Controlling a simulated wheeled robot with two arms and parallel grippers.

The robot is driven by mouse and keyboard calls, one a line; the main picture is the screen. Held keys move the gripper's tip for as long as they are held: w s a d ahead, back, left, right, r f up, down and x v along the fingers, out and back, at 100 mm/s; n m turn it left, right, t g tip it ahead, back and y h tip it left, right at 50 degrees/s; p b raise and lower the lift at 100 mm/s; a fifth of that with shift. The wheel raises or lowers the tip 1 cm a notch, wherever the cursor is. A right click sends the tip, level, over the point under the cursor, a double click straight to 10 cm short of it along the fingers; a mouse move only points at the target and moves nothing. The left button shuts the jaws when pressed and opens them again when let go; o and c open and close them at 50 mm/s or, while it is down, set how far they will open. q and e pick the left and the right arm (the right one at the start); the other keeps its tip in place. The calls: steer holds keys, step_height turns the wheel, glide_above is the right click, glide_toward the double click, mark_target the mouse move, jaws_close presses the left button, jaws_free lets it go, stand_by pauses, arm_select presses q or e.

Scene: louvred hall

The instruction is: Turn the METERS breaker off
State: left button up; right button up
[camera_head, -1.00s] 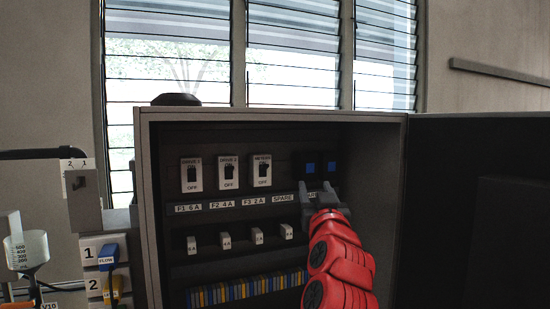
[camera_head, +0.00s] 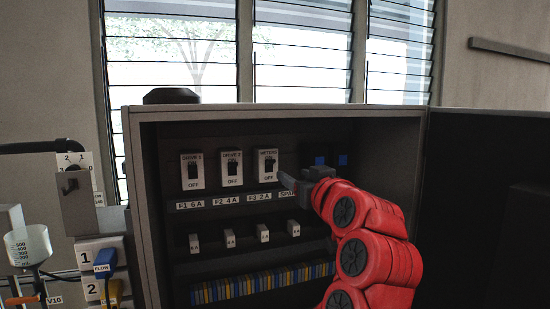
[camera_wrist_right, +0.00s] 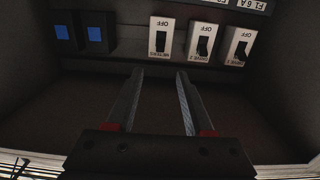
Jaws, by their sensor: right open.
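The METERS breaker (camera_head: 266,153) is the rightmost of three white-faced breakers in the top row of the open cabinet. Its dark toggle is above the OFF word; its exact position is hard to tell. My right gripper (camera_head: 284,179) is open and empty, just right of and a little below the breaker's face. In the right wrist view, turned upside down, the METERS breaker (camera_wrist_right: 153,40) lies ahead, in line with the gap between the fingers of my right gripper (camera_wrist_right: 160,74). The fingers look apart from the toggle. My left gripper is not in view.
The DRIVE 2 (camera_head: 232,180) and DRIVE 1 (camera_head: 193,184) breakers stand left of METERS. Two blue-fronted units (camera_head: 342,160) are to its right. Small labelled fuses and a coloured terminal strip (camera_head: 260,283) lie below. The cabinet's side wall (camera_head: 137,210) and open door (camera_head: 480,200) bound the space.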

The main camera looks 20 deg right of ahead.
mark_target(273, 162)
steer(key=w+p, duration=0.6)
steer(key=w, duration=0.5)
steer(key=shift+w+a, duration=0.15)
steer(key=shift+w, duration=0.25)
steer(key=shift+w+a, duration=0.1)
steer(key=shift+w, duration=0.4)
jaws_close()
